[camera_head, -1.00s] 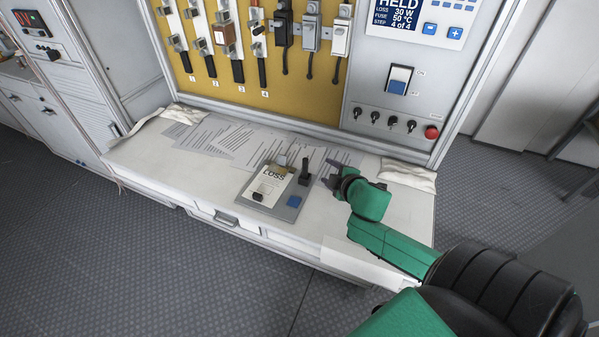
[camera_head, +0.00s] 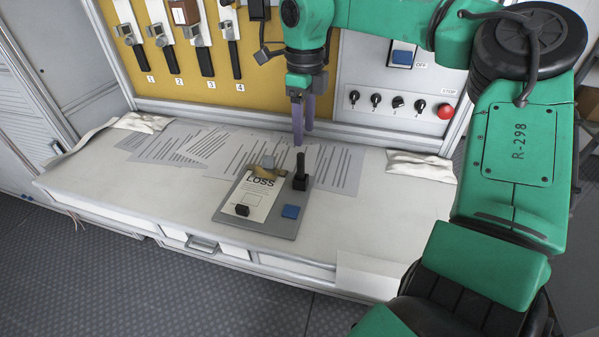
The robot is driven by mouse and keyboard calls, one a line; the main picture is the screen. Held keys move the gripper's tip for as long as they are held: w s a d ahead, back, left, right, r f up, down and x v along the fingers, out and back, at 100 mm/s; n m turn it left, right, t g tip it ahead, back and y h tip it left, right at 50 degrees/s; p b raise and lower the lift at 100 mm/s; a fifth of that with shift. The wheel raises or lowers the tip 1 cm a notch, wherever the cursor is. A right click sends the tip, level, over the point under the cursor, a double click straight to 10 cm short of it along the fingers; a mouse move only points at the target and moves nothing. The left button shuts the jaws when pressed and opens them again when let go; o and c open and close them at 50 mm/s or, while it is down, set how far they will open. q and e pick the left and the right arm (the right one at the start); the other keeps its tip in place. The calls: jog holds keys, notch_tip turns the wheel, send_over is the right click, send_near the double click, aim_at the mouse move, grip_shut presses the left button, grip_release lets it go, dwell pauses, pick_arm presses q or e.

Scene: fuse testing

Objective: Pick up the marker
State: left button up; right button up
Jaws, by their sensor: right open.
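The marker (camera_head: 300,167) looks like the dark upright stick in a black holder at the back right of a grey board (camera_head: 276,226) on the white bench. My right gripper (camera_head: 303,138) hangs from above with its purple fingers pointing down. It is open and empty, just above the top of the marker. From this angle I cannot tell how large the gap between them is. My left gripper is not in view.
Printed papers (camera_head: 240,150) lie behind. The panel with knobs and a red stop button (camera_head: 445,111) rises behind the bench.

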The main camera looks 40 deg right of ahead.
aim_at(301, 154)
jog(key=f, duration=0.9)
jog(key=shift+w+a+p, duration=0.1)
jog(key=shift+w+p, duration=0.25)
grip_shut()
